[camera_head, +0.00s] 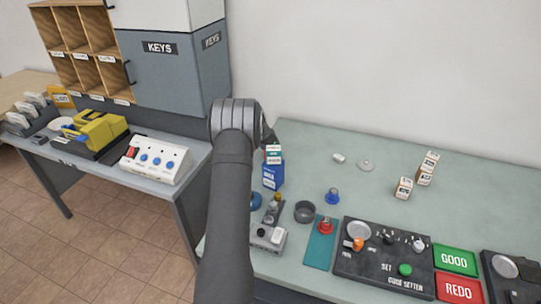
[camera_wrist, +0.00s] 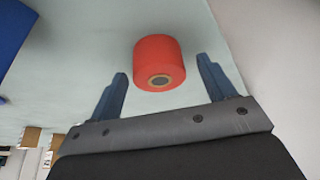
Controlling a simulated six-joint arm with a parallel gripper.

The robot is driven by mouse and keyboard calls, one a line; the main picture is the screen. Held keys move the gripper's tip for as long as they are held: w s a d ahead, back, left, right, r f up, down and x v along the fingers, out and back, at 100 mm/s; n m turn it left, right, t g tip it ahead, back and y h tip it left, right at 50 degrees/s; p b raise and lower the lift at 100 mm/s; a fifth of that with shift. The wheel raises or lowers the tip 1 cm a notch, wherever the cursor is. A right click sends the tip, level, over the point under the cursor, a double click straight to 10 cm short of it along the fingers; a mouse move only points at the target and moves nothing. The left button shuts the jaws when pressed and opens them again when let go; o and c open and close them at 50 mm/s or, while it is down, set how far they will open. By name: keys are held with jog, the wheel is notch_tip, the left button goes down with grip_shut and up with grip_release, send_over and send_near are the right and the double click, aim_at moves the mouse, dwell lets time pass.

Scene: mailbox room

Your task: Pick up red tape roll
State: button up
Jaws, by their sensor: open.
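The red tape roll (camera_wrist: 158,55) is in the upper middle of the wrist view. It is a short red cylinder with a dark hole in the end that faces the camera. My gripper (camera_wrist: 162,68) is open, with one dark blue finger on each side of the roll. Gaps show between the roll and both fingers, and the jaws hold nothing. The roll does not show clearly in the head view, where my arm covers part of the bench.
A blue box (camera_head: 273,174) stands right beside my arm on the green bench (camera_head: 310,150). A dark round cup (camera_head: 304,211) and a control panel (camera_head: 385,255) are nearer the front. Small labelled boxes (camera_head: 404,188) stand to the right. The back middle is mostly clear.

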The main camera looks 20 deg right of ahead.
jog(key=shift+w+d+f, duration=0.1)
jog(key=shift+d+f, duration=0.1)
jog(key=shift+f, duration=0.2)
jog(key=shift+c, duration=0.3)
jog(key=c, duration=1)
jog(key=shift+c, duration=0.2)
